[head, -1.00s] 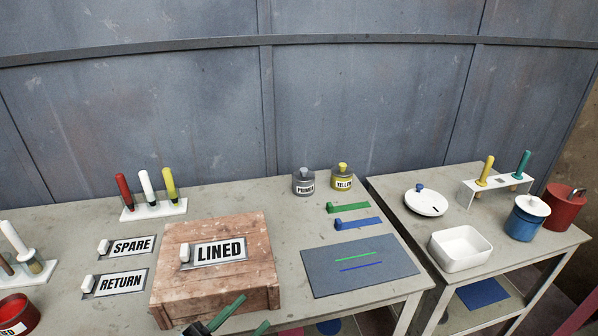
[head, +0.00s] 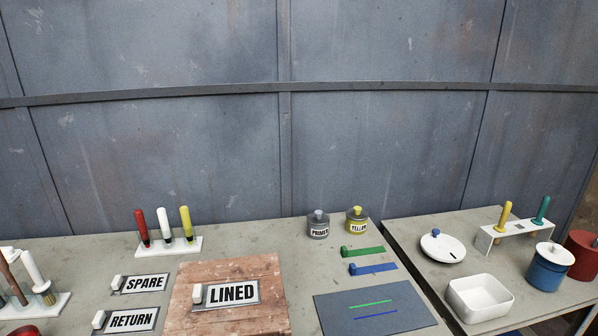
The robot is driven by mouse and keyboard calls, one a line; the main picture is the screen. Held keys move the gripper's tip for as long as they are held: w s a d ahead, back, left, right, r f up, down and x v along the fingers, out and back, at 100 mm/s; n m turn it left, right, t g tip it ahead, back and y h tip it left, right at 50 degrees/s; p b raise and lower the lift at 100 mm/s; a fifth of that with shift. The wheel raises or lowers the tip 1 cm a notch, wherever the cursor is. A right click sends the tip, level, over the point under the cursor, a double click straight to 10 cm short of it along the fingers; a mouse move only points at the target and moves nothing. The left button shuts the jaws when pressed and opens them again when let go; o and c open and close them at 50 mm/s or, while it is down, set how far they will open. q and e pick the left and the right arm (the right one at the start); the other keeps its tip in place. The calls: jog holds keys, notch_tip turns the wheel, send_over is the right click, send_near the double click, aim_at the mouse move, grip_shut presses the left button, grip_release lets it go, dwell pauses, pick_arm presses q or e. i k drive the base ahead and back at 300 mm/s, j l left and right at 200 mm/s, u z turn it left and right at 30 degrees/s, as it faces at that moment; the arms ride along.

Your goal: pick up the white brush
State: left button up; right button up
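A white-handled brush (head: 164,223) stands upright in a white rack (head: 150,248) at the back left of the table, between a red-handled one (head: 141,226) and a yellow-handled one (head: 186,222). Another white-handled tool (head: 31,267) with a brass-coloured collar leans in a second white stand (head: 58,303) at the left edge, beside a brown-handled one (head: 12,280). I cannot tell from their shape alone which is meant by the white brush. Neither of my grippers shows in the head view.
PRIMER (head: 318,226) and YELLOW (head: 356,222) pots stand behind. A second table holds a white tray (head: 478,299).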

aim_at(41, 286)
jog(key=u, duration=1.7)
